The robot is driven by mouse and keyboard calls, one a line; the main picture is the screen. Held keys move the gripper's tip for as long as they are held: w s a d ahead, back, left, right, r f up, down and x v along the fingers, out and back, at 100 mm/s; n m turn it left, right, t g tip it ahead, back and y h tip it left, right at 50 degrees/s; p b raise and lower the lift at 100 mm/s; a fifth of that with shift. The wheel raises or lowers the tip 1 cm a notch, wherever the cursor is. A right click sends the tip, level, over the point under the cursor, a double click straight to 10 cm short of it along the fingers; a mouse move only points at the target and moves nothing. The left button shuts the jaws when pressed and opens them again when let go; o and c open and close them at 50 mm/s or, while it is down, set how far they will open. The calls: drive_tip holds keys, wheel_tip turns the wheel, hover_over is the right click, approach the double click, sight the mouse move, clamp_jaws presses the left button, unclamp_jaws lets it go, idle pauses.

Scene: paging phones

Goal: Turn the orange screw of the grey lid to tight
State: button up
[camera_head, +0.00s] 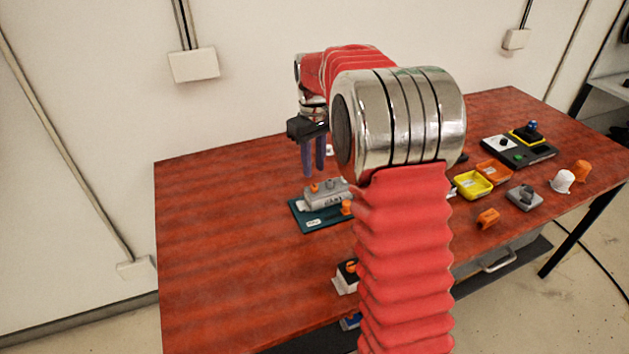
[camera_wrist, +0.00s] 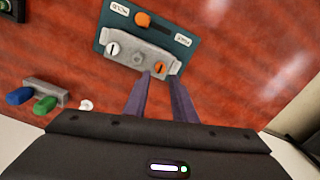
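The grey lid (camera_wrist: 120,62) lies on a teal base plate (camera_wrist: 182,38), and both show in the head view as lid (camera_head: 325,198) and plate (camera_head: 305,220). The orange screw (camera_wrist: 160,68) sits at one end of the lid, with a dark slot across its head; it also shows in the head view (camera_head: 315,187). A white slotted screw (camera_wrist: 112,48) is at the other end. My gripper (camera_head: 314,173) points down above the orange screw, apart from it. Its two fingers (camera_wrist: 160,80) are parted and empty. I cannot tell how tight the screw is.
An orange knob (camera_wrist: 142,19) stands on the plate beside the lid. A white block with an orange top (camera_head: 345,278) stands near the front edge. Yellow (camera_head: 472,194) and orange trays (camera_head: 495,180) lie to the right. The table's left part is clear.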

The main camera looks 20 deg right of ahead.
sight(314, 185)
wheel_tip(314, 185, down, 6)
drive_tip(key=shift+f, duration=0.1)
drive_tip(key=shift+c, duration=0.3)
clamp_jaws()
drive_tip(key=shift+d, duration=0.2)
drive_tip(key=shift+a, duration=0.2)
